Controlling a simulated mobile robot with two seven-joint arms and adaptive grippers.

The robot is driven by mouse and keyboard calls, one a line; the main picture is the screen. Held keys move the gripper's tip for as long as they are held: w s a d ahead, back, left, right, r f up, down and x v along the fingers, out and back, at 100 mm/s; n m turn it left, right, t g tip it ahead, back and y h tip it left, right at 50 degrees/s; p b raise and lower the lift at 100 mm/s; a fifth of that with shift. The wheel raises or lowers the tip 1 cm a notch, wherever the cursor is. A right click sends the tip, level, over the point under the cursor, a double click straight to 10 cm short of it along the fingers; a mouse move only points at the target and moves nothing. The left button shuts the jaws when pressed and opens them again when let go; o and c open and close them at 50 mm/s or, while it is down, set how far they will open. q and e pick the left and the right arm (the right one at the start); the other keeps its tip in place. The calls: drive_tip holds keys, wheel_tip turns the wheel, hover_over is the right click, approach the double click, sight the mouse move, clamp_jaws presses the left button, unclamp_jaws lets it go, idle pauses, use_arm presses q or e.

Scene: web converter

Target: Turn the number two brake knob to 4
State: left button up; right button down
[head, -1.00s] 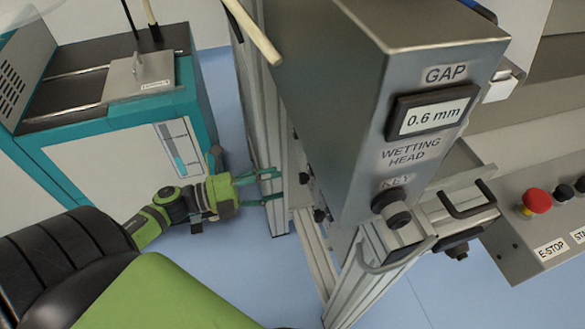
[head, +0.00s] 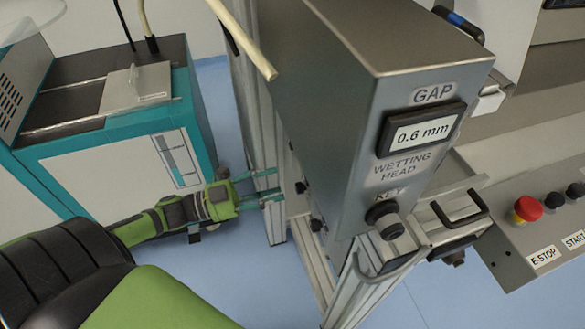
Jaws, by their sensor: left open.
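My left gripper (head: 270,186) is open, with its two teal fingers apart and pointing right at the metal frame post below the wetting head box. Nothing shows between the fingers. Small dark knobs sit on the side panel just right of the fingers, an upper one (head: 301,187) and a lower one (head: 316,224). I cannot read any labels or numbers on them, and I cannot tell which is the number two brake knob. The gripper looks apart from both. My right gripper is not in view.
The wetting head box (head: 345,110) has a gap display (head: 422,134) reading 0.6 mm and a key switch (head: 385,218). A red E-stop button (head: 527,208) sits on the right panel. A teal and grey machine (head: 110,130) stands left. Blue floor (head: 225,100) is open between.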

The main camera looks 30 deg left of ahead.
sight(305, 180)
use_arm(q)
drive_tip(key=w+d+n, duration=0.1)
drive_tip(key=w+n, duration=0.1)
drive_tip(key=w+d+f+n, duration=0.1)
drive_tip(key=w+n, duration=0.1)
drive_tip(key=n, duration=0.1)
drive_tip(key=w+d+n+y, duration=0.1)
drive_tip(key=w+d+n, duration=0.1)
drive_tip(key=n, duration=0.1)
drive_tip(key=shift+d+f, duration=0.1)
drive_tip(key=shift+f, duration=0.1)
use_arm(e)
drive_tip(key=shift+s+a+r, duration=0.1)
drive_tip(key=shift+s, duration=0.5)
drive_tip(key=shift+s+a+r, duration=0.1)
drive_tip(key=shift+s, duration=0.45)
use_arm(q)
drive_tip(key=shift+c, duration=0.4)
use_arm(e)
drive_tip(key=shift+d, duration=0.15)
use_arm(q)
clamp_jaws()
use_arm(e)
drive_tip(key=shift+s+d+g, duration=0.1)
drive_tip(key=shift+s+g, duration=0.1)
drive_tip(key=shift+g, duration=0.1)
